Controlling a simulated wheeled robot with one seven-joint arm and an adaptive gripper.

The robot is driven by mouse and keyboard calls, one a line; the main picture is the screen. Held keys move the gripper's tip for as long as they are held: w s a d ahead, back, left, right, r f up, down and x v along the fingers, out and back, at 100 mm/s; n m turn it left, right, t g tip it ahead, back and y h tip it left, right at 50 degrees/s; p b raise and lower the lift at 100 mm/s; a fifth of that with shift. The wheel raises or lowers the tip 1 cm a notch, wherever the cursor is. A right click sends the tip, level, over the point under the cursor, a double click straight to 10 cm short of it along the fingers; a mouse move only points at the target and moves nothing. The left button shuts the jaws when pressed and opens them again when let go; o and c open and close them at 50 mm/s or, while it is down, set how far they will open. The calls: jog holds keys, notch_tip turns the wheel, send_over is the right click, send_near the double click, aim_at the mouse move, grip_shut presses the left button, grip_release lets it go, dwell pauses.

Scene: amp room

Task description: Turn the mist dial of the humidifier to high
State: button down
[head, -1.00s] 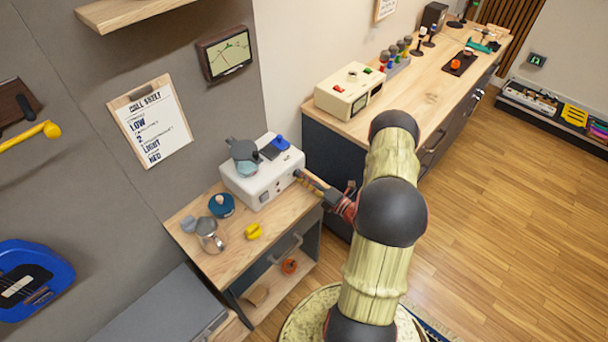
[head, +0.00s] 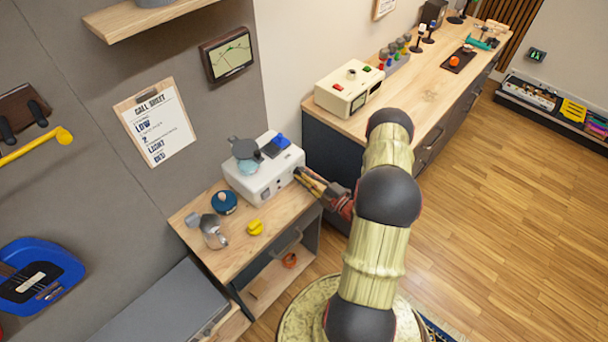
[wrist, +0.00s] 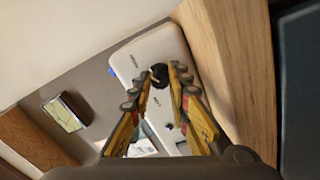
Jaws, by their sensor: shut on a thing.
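The humidifier (head: 262,188) is a white box on a small wooden table. A grey and teal part (head: 244,152) and a blue part (head: 281,141) sit on its top. In the wrist view its white face (wrist: 165,45) carries a dark round dial (wrist: 158,73) with small lettering near it, too blurred to read surely. A second small dark knob (wrist: 167,126) is lower on that face. My gripper (wrist: 166,72) is shut on the dark dial, one finger on each side. In the head view my gripper (head: 301,174) meets the right side of the box. The dial's pointer setting cannot be read.
A kettle-like metal pot (head: 213,232), a blue round item (head: 224,202) and a yellow item (head: 255,227) stand on the small table (head: 227,258). A cream box (head: 349,88) stands on the long counter behind. A call sheet (head: 157,122) hangs on the wall.

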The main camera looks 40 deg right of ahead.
dwell(0.4)
jog(key=c, duration=1.7)
grip_release()
jog(key=shift+o, duration=0.2)
jog(key=shift+s, duration=0.1)
jog(key=s, duration=1.1)
jog(key=shift+s+d+f, duration=0.2)
jog(key=shift+s+d, duration=0.2)
